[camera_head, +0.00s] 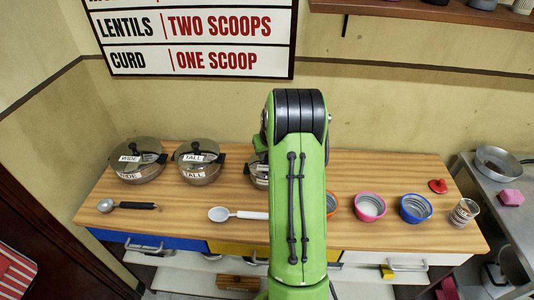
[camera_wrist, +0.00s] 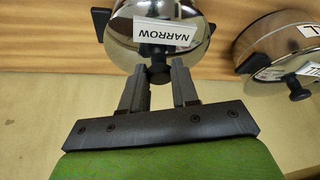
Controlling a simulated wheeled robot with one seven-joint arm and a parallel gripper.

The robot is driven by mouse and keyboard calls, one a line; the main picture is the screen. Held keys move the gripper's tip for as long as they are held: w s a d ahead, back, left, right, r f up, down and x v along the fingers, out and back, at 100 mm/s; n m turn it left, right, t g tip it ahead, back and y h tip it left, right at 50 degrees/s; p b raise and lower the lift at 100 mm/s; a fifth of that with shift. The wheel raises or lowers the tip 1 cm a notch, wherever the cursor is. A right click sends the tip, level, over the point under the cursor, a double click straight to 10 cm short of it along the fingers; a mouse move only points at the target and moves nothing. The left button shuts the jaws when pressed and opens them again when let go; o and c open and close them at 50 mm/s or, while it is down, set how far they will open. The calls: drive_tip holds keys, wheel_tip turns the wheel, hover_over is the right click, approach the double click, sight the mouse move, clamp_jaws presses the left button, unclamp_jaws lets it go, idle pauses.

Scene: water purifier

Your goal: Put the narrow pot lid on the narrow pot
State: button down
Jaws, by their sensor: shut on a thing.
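In the wrist view my gripper (camera_wrist: 158,85) is shut on the dark knob of the shiny metal narrow pot lid (camera_wrist: 190,58). A white label reading NARROW, upside down in this view, shows just beyond the knob. The narrow pot is directly behind the lid, with its dark side handle (camera_wrist: 101,22) showing. The lid is over the pot; I cannot tell whether it rests on the rim or is slightly above it. In the head view the narrow pot (camera_head: 260,183) stands on the wooden counter, mostly hidden by my green arm, and my fingertips are hidden there.
The lidded tall pot (camera_head: 204,174) and lidded wide pot (camera_head: 140,172) stand to the left on the counter (camera_head: 170,215). Two ladles (camera_head: 130,206) lie in front. A pink bowl (camera_head: 369,207), a blue bowl (camera_head: 415,209) and a patterned cup (camera_head: 463,213) are at the right.

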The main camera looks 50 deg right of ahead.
drive_tip(key=shift+f+b, duration=0.6)
drive_tip(key=shift+f, duration=0.05)
idle(0.5)
drive_tip(key=c, duration=1.1)
unclamp_jaws()
drive_tip(key=p+v, duration=0.5)
drive_tip(key=v, duration=0.6)
